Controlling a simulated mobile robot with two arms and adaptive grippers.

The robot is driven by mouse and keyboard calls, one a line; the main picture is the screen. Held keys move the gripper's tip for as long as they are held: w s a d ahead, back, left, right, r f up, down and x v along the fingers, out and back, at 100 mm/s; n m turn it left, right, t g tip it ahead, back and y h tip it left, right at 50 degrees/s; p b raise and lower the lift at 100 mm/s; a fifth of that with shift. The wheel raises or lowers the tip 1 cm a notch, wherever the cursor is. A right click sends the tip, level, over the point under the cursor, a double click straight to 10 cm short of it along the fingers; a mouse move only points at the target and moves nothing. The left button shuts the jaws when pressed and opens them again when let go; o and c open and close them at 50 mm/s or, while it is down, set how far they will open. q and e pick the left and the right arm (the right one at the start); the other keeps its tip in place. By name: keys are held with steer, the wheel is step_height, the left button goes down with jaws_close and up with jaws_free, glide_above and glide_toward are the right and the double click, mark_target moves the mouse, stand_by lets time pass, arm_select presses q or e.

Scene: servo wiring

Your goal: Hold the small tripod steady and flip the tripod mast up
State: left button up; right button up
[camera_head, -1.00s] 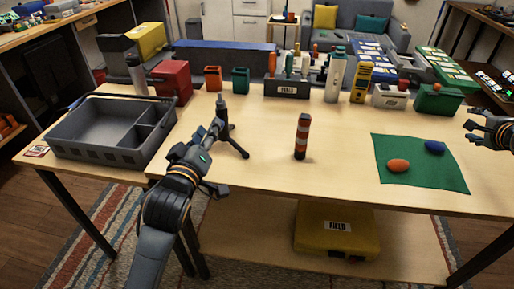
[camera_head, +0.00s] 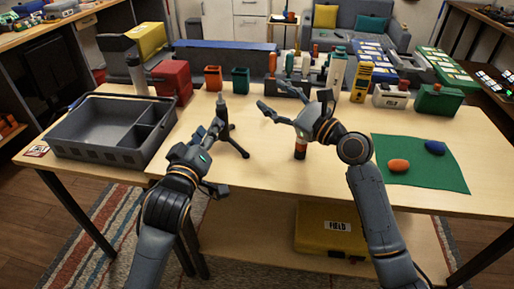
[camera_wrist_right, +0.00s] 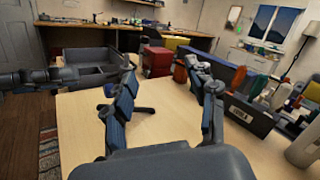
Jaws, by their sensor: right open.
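The small dark tripod (camera_head: 224,117) stands on the table with its legs spread and a grey-tipped upper part. How its mast is folded is unclear. My left gripper (camera_head: 214,130) is at the tripod's near left side, its fingertips overlapping the tripod in the head view. Whether they grip it is hidden. My right gripper (camera_head: 265,97) is open and empty, to the right of the tripod and pointing left towards it. In the right wrist view the tripod's dark legs (camera_wrist_right: 146,110) show between the open fingers, and a finger hides part of the tripod.
A grey divided bin (camera_head: 95,150) is at left. Cups, a tool rack and bottles line the back. A green mat (camera_head: 435,180) with two coloured lumps lies at right. The table's front middle is clear.

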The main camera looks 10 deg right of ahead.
mark_target(227, 128)
steer(key=s+a+f+m, duration=0.1)
steer(key=f+m, duration=0.1)
steer(key=f, duration=0.2)
steer(key=s+a+f+m, duration=0.1)
steer(key=a+f, duration=0.1)
steer(key=f, duration=0.1)
steer(key=s+a+f+m+h, duration=0.1)
steer(key=a+f+m, duration=0.1)
steer(key=f, duration=0.2)
steer(key=shift+s+f+m+g, duration=0.3)
steer(key=shift+s+g, duration=0.1)
steer(key=shift+w+a+f, duration=0.1)
steer(key=shift+w+a, duration=0.1)
steer(key=shift+a, duration=0.1)
steer(key=x, duration=1.3)
steer(key=shift+w, duration=0.1)
jaws_close()
